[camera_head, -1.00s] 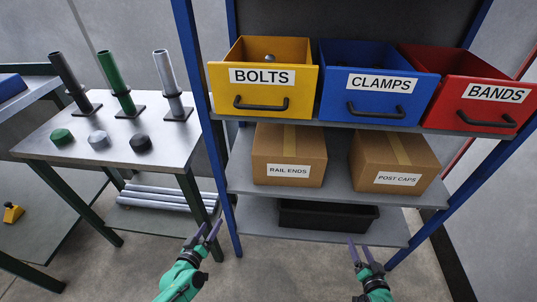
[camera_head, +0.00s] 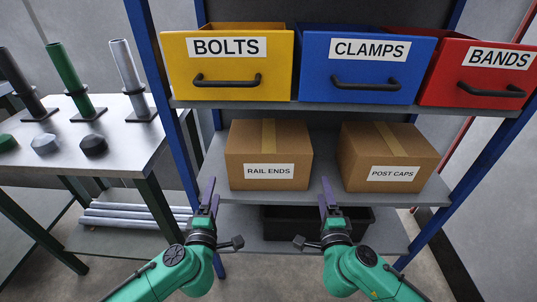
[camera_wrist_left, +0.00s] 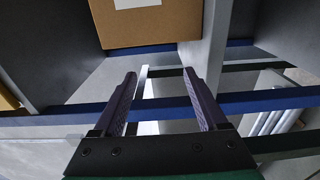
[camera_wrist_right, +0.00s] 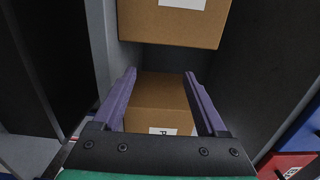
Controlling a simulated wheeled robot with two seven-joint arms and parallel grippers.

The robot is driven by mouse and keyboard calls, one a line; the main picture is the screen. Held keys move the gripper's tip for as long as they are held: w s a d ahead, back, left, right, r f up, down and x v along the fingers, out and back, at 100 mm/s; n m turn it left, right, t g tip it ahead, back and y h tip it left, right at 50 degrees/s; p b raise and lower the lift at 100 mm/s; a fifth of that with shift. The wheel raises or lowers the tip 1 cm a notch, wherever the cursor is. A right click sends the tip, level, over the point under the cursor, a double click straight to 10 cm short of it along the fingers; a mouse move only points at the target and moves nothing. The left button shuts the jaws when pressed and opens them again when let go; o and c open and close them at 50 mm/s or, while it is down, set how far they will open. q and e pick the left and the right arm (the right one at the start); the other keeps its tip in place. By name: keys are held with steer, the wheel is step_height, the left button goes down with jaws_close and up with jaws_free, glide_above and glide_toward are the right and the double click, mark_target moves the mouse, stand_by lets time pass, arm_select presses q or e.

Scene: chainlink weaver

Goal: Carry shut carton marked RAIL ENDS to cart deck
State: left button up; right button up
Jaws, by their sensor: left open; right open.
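The shut brown carton marked RAIL ENDS (camera_head: 268,150) sits on the rack's middle shelf, tape along its top and a white label on its front. Its lower part also shows at the top of the left wrist view (camera_wrist_left: 150,32). My right gripper (camera_head: 328,192) is open and empty, in front of the gap right of the carton. Neither gripper appears to touch the carton. I cannot see a cart deck in any view.
A carton marked POST CAPS (camera_head: 388,160) stands to the right on the same shelf. Above are the BOLTS (camera_head: 228,65), CLAMPS (camera_head: 365,66) and BANDS (camera_head: 476,74) bins. Blue rack posts (camera_head: 160,100) flank the shelves. A bench (camera_head: 115,130) with tubes is at left.

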arm_select(q)
steer(key=w, duration=1)
steer(key=shift+w+d, duration=0.35)
arm_select(e)
steer(key=w, duration=1)
steer(key=shift+w+a+f, duration=0.1)
steer(key=shift+w+a, duration=0.2)
steer(key=shift+w, duration=0.05)
arm_select(q)
steer(key=shift+d, duration=0.3)
arm_select(e)
steer(key=shift+a, duration=0.35)
arm_select(q)
steer(key=shift+s+d, duration=0.1)
arm_select(e)
steer(key=shift+s+a, duration=0.1)
